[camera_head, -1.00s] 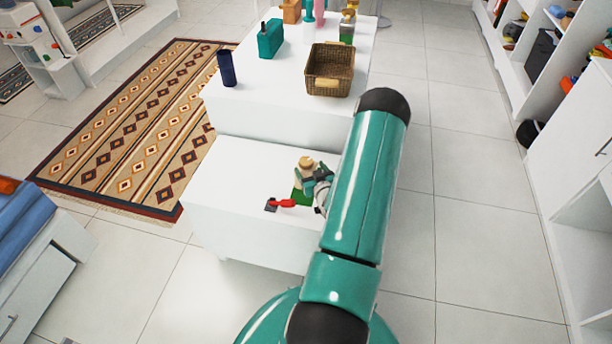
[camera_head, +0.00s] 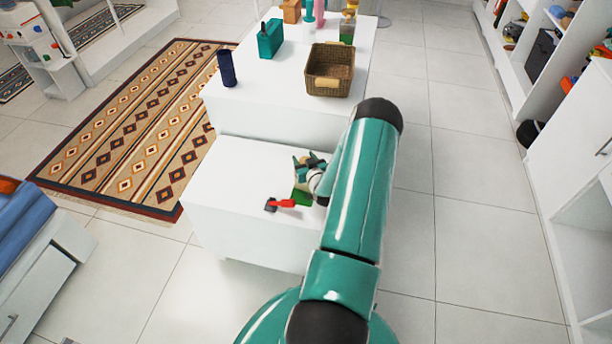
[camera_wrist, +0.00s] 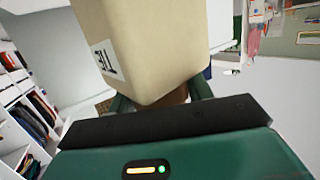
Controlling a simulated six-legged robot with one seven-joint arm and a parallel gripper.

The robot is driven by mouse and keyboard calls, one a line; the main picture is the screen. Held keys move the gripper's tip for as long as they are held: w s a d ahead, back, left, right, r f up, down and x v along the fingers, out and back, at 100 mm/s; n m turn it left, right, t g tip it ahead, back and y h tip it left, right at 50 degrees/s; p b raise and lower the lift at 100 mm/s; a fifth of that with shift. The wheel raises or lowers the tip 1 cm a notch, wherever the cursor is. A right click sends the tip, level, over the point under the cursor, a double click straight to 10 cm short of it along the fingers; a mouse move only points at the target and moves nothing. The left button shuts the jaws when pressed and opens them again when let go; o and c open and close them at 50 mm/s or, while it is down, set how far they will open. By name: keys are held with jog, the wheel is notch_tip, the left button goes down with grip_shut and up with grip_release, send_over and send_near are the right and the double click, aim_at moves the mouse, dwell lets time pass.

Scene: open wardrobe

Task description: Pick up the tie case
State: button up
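The tie case seems to be the beige box (camera_wrist: 150,50) with a white label of dark letters, which fills the upper middle of the wrist view, tilted. Its lower end sits by the two green fingers of my gripper (camera_wrist: 160,98), which show apart on either side of it. In the head view my gripper (camera_head: 309,163) is over the right part of the low white bench (camera_head: 235,190). Only a small beige bit of the case (camera_head: 300,184) shows there, beneath the fingers. Whether the fingers press on the case is hidden.
A green item (camera_head: 301,198) and a red-handled thing (camera_head: 285,204) lie on the bench close to my gripper. Behind it, a higher white table carries a wicker basket (camera_head: 330,70), a dark blue cylinder (camera_head: 226,68) and a teal box (camera_head: 270,39).

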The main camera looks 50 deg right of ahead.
jog(key=c, duration=0.9)
jog(key=shift+o, duration=0.2)
jog(key=shift+r, duration=0.1)
